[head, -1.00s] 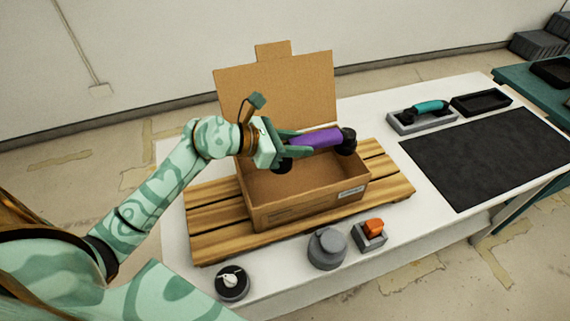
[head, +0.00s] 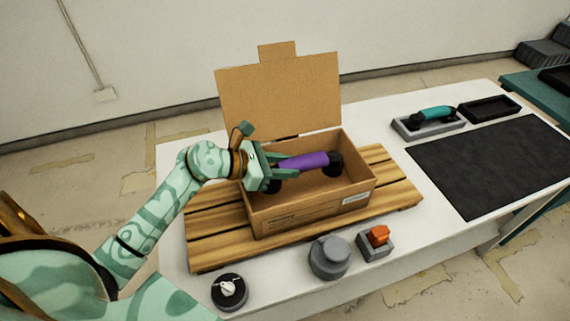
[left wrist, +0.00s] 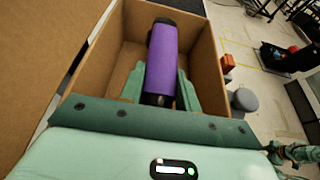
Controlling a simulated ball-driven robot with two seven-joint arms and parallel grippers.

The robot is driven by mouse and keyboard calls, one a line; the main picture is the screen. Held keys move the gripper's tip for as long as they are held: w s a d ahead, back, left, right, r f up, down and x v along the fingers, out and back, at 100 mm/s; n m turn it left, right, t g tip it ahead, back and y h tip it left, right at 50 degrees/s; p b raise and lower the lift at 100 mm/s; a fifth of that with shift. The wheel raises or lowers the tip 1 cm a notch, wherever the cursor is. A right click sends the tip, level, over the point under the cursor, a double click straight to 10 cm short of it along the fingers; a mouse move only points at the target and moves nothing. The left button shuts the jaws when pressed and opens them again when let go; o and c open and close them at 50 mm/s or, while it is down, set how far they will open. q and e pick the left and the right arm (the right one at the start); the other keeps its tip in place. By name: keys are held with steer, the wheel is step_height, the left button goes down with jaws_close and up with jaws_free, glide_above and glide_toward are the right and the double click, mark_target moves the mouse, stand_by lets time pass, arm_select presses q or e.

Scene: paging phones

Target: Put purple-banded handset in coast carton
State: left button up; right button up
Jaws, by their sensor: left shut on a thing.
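The purple-banded handset (head: 303,162) has a purple grip and black ends. My left gripper (head: 284,166) is shut on it and holds it level inside the upper part of the open cardboard carton (head: 318,208). In the left wrist view the handset (left wrist: 161,62) lies between my green fingers (left wrist: 158,88), with carton walls on both sides. The carton's lid (head: 280,95) stands up at the back. A small label is on its front, too small to read. I cannot tell whether the handset touches the floor of the carton. My right gripper is not in view.
The carton stands on a wooden slatted pallet (head: 215,254) on a white table. In front are a grey round knob (head: 329,257), an orange switch (head: 378,236) and a black dial (head: 229,291). A teal handset (head: 434,114) rests in a grey cradle, beside an empty black tray (head: 489,108) and dark mat (head: 500,165).

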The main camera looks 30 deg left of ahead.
arm_select(q)
steer(key=shift+f, duration=0.4)
steer(key=o, duration=1.1)
steer(key=shift+s+f, duration=0.1)
steer(key=shift+f, duration=0.05)
steer(key=shift+d, duration=0.1)
steer(key=shift+r, duration=0.25)
steer(key=shift+r+p, duration=0.4)
steer(key=shift+r, duration=0.25)
steer(key=v, duration=1)
steer(key=shift+s+a, duration=0.25)
steer(key=shift+a, duration=0.05)
steer(key=shift+s+a+r, duration=0.25)
steer(key=shift+s+a, duration=0.1)
steer(key=shift+a, duration=0.05)
